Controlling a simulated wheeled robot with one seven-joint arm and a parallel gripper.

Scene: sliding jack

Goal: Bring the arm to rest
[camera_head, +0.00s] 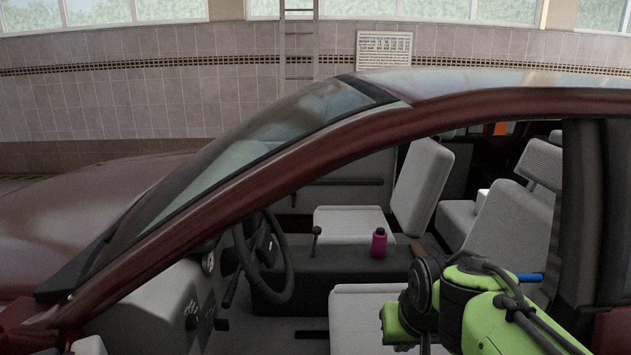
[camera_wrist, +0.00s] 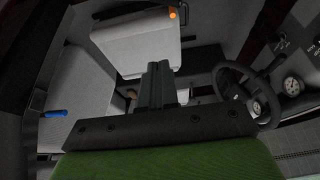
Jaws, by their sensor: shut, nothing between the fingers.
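My green and black arm (camera_head: 470,305) reaches in from the lower right through the open side of a dark red car, over the near front seat. In the wrist view my gripper (camera_wrist: 160,82) shows two dark fingers side by side, closed together with nothing between them. The fingers point into the cabin, toward a light grey seat (camera_wrist: 135,45). The fingertips are hard to make out in the head view, where my own arm covers them.
The steering wheel (camera_head: 266,258) is left of my arm; it also shows in the wrist view (camera_wrist: 247,97). A pink bottle (camera_head: 379,243) stands on the dark centre console (camera_head: 335,262). The red roof frame (camera_head: 300,165) arches above; the door pillar (camera_head: 583,210) is right.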

